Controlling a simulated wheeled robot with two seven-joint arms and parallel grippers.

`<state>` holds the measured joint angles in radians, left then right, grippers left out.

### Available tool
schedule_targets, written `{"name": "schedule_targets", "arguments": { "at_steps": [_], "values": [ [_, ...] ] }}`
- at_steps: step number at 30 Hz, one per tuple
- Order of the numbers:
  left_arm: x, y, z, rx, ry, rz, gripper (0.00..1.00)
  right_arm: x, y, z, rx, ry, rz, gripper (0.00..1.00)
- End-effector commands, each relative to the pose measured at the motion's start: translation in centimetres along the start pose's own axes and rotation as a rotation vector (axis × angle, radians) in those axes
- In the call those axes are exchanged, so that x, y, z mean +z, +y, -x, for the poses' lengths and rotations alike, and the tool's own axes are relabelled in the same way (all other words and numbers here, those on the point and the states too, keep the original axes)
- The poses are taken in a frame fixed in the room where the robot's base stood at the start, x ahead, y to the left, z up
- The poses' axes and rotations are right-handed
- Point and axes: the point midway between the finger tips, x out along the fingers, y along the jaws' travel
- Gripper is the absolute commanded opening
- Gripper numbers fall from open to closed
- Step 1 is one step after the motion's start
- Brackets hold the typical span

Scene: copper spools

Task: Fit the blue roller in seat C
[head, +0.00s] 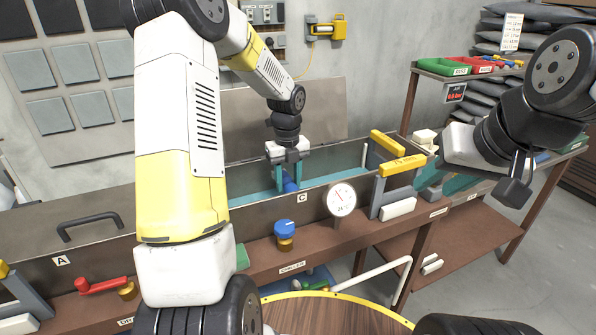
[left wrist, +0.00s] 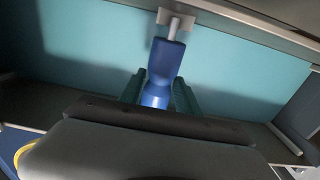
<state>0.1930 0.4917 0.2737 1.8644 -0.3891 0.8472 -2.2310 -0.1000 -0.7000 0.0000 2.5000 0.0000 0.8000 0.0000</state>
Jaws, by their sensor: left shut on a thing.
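The blue roller (head: 289,185) is between the teal-padded fingers of my left gripper (head: 290,178), down inside the open metal trough (head: 335,185) behind the label C (head: 302,198). In the left wrist view the blue roller (left wrist: 165,62) stands out between the fingers of my left gripper (left wrist: 160,95), which is shut on it. The pale shaft end of the roller meets a small light bracket (left wrist: 176,18) on the trough wall; I cannot tell whether it is seated there. My right gripper (head: 515,185) hangs at the right, away from the trough; its jaw opening is unclear.
Yellow-topped handles (head: 405,165) stand at the trough's right end. A round dial gauge (head: 341,199) and a blue knob (head: 285,228) are at its front. A closed lid with a dark handle (head: 88,226) lies left, near label A (head: 61,261). A shelf rack (head: 450,70) stands right.

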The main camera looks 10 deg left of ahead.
Motion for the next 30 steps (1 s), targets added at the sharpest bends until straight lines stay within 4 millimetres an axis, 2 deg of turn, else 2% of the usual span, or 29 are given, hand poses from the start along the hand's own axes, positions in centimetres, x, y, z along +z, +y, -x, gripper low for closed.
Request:
{"name": "schedule_targets", "arguments": {
  "at_steps": [6, 7, 10, 20, 23, 30],
  "values": [
    [0.0, 0.0, -0.2, 0.000, 0.000, 0.000, 0.00, 0.0, 0.0, 0.0, 0.000, 0.000, 0.000, 0.36],
    [0.0, 0.0, -0.2, 0.000, 0.000, 0.000, 0.45, 0.0, 0.0, 0.0, 0.000, 0.000, 0.000, 0.36],
    [0.0, 0.0, -0.2, 0.000, 0.000, 0.000, 0.65, 0.0, 0.0, 0.0, 0.000, 0.000, 0.000, 0.36],
    [0.0, 0.0, 0.0, 0.000, 0.000, 0.000, 0.65, 0.0, 0.0, 0.0, 0.000, 0.000, 0.000, 0.36],
    [0.1, 0.0, 0.9, -0.001, -0.002, 0.000, 0.65, 0.0, 0.0, 0.0, 0.000, 0.000, 0.000, 0.36],
    [0.1, 0.0, 5.0, -0.002, -0.003, 0.001, 0.65, 0.0, 0.0, 0.0, 0.000, 0.000, 0.000, 0.36]
  ]
}}
